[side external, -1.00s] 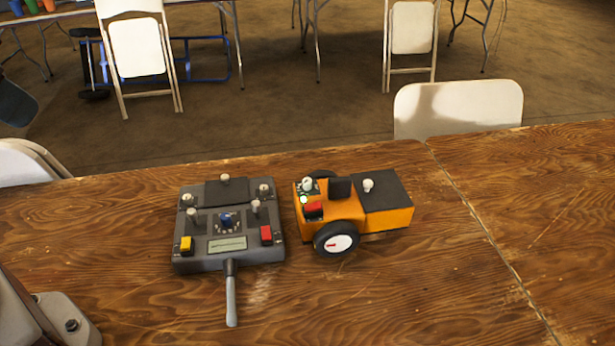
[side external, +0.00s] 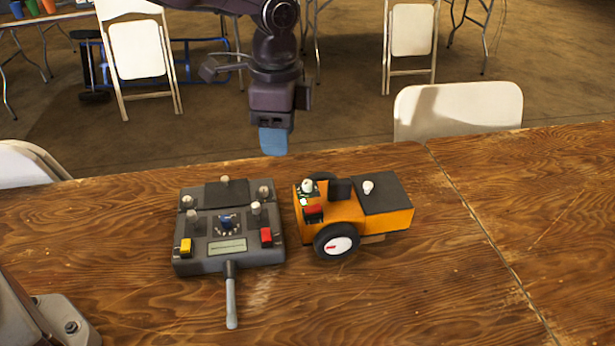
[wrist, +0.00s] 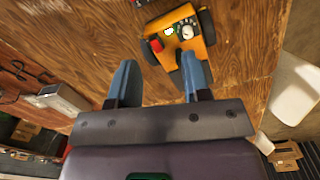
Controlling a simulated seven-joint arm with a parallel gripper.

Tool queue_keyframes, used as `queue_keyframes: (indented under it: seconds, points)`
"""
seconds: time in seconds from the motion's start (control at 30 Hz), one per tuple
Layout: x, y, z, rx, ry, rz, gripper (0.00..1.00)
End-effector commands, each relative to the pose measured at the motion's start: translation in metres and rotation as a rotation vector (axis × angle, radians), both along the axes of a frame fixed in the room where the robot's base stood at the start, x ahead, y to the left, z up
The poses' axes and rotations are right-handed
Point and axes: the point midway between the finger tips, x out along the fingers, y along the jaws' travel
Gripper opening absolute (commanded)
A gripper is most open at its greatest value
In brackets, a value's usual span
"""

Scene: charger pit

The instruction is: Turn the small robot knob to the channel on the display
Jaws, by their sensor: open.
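The small orange robot (side external: 345,225) stands on the wooden table, right of the grey controller. The display's text is too small to read. The grey controller (side external: 196,264) has several knobs and a screen. My gripper (side external: 273,142) hangs above the table's far edge, behind both. Its blue fingers (wrist: 157,85) are apart and empty.
The controller's handle (side external: 231,300) points toward the camera. A white chair (side external: 458,108) stands behind the table at the right. The table is clear to the right of the robot and in front.

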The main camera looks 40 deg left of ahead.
Motion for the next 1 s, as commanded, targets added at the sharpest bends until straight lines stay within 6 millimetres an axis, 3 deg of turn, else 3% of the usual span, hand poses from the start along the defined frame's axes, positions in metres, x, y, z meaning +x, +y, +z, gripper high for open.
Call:
queue_keyframes:
  seconds: [0.03, 0.1, 0.17, 0.23, 0.3, 0.47, 0.67, 1.0]
  points:
    - [0.013, -0.01, -0.013, -0.012, 0.013, -0.076, 0.44]
    - [0.028, -0.018, -0.019, -0.023, 0.013, -0.179, 0.44]
    - [0.04, -0.021, -0.017, -0.029, 0.003, -0.257, 0.44]
    - [0.052, -0.021, -0.002, -0.029, -0.03, -0.343, 0.44]
    - [0.055, -0.018, 0.006, -0.017, -0.04, -0.413, 0.44]
    - [0.052, -0.016, 0.002, -0.01, -0.023, -0.49, 0.44]
    - [0.052, -0.015, -0.026, -0.011, -0.02, -0.492, 0.44]
    - [0.052, -0.016, -0.095, -0.011, -0.021, -0.489, 0.44]
